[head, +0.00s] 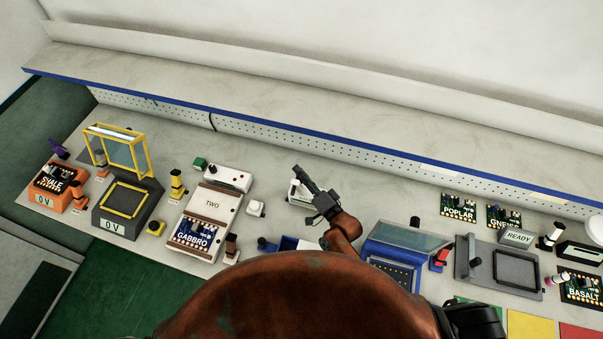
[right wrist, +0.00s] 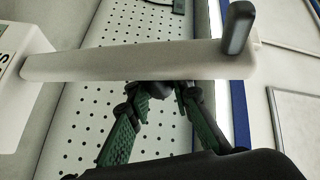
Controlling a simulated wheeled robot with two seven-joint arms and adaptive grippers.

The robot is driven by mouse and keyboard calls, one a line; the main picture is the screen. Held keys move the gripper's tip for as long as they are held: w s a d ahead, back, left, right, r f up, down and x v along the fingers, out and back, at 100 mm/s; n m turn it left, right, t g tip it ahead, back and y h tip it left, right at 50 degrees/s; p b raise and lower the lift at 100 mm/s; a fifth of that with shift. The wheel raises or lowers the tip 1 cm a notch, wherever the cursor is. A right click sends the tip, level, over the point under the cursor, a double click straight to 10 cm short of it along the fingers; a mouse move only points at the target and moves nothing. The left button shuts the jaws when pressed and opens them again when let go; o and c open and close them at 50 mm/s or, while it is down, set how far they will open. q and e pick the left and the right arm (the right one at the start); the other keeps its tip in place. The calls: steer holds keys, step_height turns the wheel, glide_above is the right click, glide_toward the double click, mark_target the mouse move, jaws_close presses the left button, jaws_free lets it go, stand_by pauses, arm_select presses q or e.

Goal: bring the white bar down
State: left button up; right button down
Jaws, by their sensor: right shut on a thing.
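The white bar (right wrist: 140,61) runs across the right wrist view, roughly level in that picture. A dark grey peg (right wrist: 237,27) stands at its right end, and its left end meets a white box (right wrist: 22,75). My right gripper (head: 306,183) reaches over the bench in the head view, beside a small white device (head: 297,193). In the right wrist view its green-padded fingers (right wrist: 162,95) come together at the bar. Their tips are partly hidden behind it. It is shut on the bar. My left gripper is not in view.
A white unit marked TWO (head: 213,203) stands left of the gripper. A blue machine with a clear cover (head: 408,242) stands to the right. A pegboard (head: 270,132) and blue-edged shelf (head: 330,145) run behind. My arm hides the front middle of the bench.

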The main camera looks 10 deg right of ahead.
steer(key=s+a+f+n+t+y+b, duration=0.2)
steer(key=s+n+b, duration=0.4)
steer(key=b, duration=0.4)
steer(key=shift+s+a+f+n+y+b, duration=0.4)
steer(key=shift+s+a+f+y, duration=0.15)
steer(key=shift+s+y, duration=0.35)
steer(key=shift+w, duration=0.1)
steer(key=c, duration=1.7)
jaws_free()
steer(key=s+d, duration=0.2)
steer(key=s, duration=0.1)
steer(key=s+d, duration=0.3)
steer(key=s, duration=0.1)
steer(key=s+d, duration=0.2)
steer(key=s, duration=0.1)
steer(key=shift+s+d+f, duration=0.2)
steer(key=shift+s+d, duration=0.05)
steer(key=shift+s, duration=0.15)
steer(key=shift+c, duration=0.3)
